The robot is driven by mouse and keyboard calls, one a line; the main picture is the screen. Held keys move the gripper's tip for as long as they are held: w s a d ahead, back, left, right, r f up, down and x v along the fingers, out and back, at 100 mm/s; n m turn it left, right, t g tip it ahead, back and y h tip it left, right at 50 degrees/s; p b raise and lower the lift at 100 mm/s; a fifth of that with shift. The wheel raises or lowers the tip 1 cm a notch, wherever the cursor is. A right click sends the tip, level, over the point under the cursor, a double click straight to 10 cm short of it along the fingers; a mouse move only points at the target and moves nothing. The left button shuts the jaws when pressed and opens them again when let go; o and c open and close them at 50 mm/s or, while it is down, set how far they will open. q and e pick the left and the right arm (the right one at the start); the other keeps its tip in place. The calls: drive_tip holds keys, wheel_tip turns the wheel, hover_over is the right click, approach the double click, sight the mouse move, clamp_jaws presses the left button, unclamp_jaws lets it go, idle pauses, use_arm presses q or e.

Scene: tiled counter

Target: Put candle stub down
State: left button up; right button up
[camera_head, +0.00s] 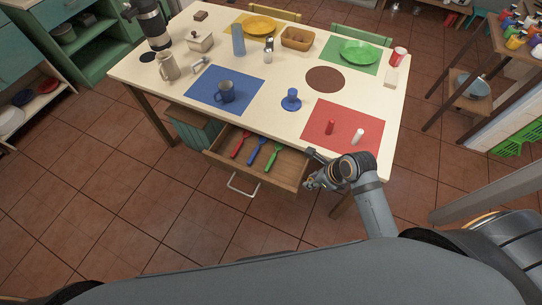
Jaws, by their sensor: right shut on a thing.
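My right gripper (311,178) is low at the front right of the table, beside the open drawer's right end. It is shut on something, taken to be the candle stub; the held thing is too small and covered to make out. A short white cylinder (358,136) and a short red cylinder (331,127) stand on the red mat (318,136), behind and to the right of the gripper, apart from it. My left gripper is not in view.
The open drawer (287,172) holds red, blue and green utensils. On the table (285,115) are a blue candlestick-like piece (291,99), a dark mug (226,92) on a blue mat (200,93), and a brown round mat (325,79). Bare tabletop lies between the mats.

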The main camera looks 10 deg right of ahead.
drive_tip(key=w+a+f, duration=0.1)
drive_tip(key=w+f, duration=0.2)
drive_tip(key=w, duration=0.1)
drive_tip(key=w+f, duration=0.3)
drive_tip(key=w, duration=0.1)
drive_tip(key=w+a+f, duration=0.1)
drive_tip(key=w+f, duration=0.2)
drive_tip(key=w, duration=0.1)
drive_tip(key=shift+w+a+b, duration=0.3)
drive_tip(key=shift+w+b, duration=0.05)
drive_tip(key=shift+b, duration=0.05)
drive_tip(key=f, duration=0.3)
drive_tip(key=shift+w+f+b, duration=0.25)
drive_tip(key=shift+f+b, duration=0.05)
drive_tip(key=shift+f, duration=0.05)
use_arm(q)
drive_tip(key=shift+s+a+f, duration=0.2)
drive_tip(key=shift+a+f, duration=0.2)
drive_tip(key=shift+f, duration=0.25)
use_arm(e)
drive_tip(key=o, duration=0.9)
drive_tip(key=shift+f, duration=0.1)
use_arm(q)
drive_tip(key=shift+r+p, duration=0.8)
use_arm(e)
drive_tip(key=v, duration=1.2)
